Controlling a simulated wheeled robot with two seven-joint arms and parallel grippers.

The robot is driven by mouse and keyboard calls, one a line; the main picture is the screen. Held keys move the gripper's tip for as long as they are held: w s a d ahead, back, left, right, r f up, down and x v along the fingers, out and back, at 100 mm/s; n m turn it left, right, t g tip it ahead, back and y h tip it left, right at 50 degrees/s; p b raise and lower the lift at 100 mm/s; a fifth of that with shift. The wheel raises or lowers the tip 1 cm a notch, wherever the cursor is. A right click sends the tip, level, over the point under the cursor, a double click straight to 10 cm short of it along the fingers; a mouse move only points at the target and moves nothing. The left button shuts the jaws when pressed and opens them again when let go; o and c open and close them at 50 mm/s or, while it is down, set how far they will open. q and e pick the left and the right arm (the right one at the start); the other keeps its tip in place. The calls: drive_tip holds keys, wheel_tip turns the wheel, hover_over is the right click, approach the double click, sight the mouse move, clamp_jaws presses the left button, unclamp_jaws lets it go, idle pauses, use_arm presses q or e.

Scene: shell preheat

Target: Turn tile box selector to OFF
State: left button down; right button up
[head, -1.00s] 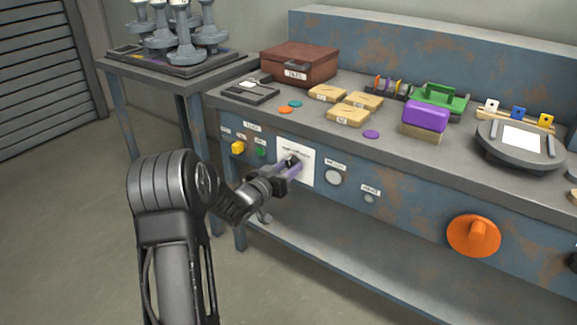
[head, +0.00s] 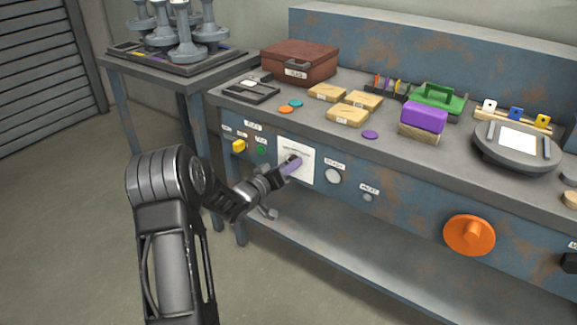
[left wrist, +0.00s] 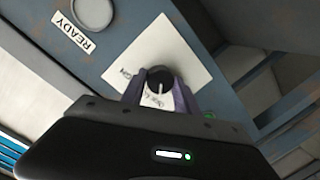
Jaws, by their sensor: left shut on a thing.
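The selector knob (left wrist: 160,80) is a small black dial with a light pointer line, on a white plate (left wrist: 178,57) on the bench's blue front panel. The plate also shows in the head view (head: 306,168); its print is too small to read there. My left gripper (head: 291,165) reaches the plate from the left and is shut on the knob. In the left wrist view its purple-grey fingers (left wrist: 160,94) sit on both sides of the knob. Part of the plate's lettering is hidden behind the fingers. My right gripper is not in view.
A yellow switch (head: 239,146) and a green button (head: 262,150) sit left of the plate. A round READY lamp (head: 333,176) is to its right, with a large orange knob (head: 469,235) further right. The tile box (head: 300,63) stands on the bench top.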

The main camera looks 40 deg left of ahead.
use_arm(q)
drive_tip(key=shift+f, duration=0.1)
drive_tip(key=c, duration=0.9)
unclamp_jaws()
drive_tip(key=s, duration=0.5)
drive_tip(key=s+r+p, duration=0.1)
drive_tip(key=s, duration=0.1)
drive_tip(key=shift+s+d, duration=0.1)
drive_tip(key=shift+s, duration=0.3)
